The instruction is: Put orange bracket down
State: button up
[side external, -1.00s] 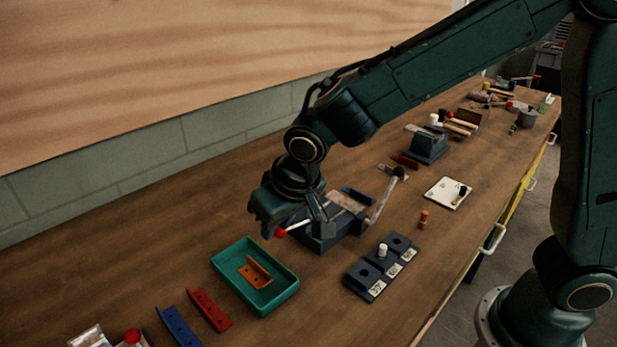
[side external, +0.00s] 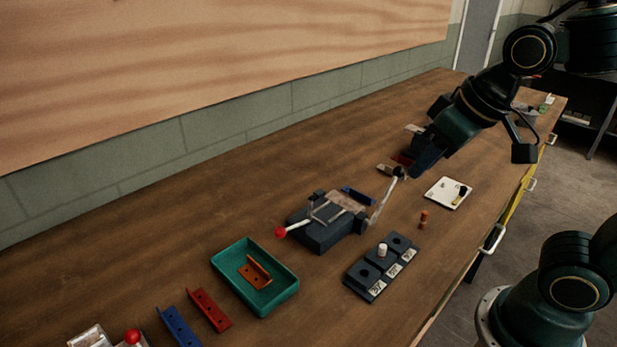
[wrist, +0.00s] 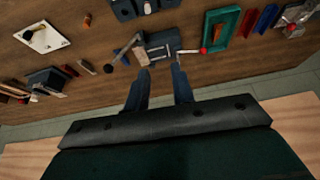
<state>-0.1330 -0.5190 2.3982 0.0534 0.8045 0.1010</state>
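The orange bracket (side external: 255,272) lies inside the teal tray (side external: 285,294) on the bench, with nothing holding it. The tray also shows at the upper right of the wrist view (wrist: 209,46). My gripper (side external: 424,165) is far to the right of the tray in the side view, raised above the bench beyond the clamp fixture. In the wrist view its two fingers (wrist: 160,70) are spread apart with nothing between them.
The clamp fixture (side external: 322,232) with a red-knobbed lever stands right of the tray. A red bracket (side external: 209,309) and a blue bracket (side external: 179,327) lie left of it. A dark block with sockets (side external: 382,265) and a white plate (side external: 447,193) sit nearer the front edge.

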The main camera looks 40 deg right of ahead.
jog(key=s+d, duration=0.2)
jog(key=s, duration=0.4)
jog(key=shift+f, duration=0.1)
dwell(1.2)
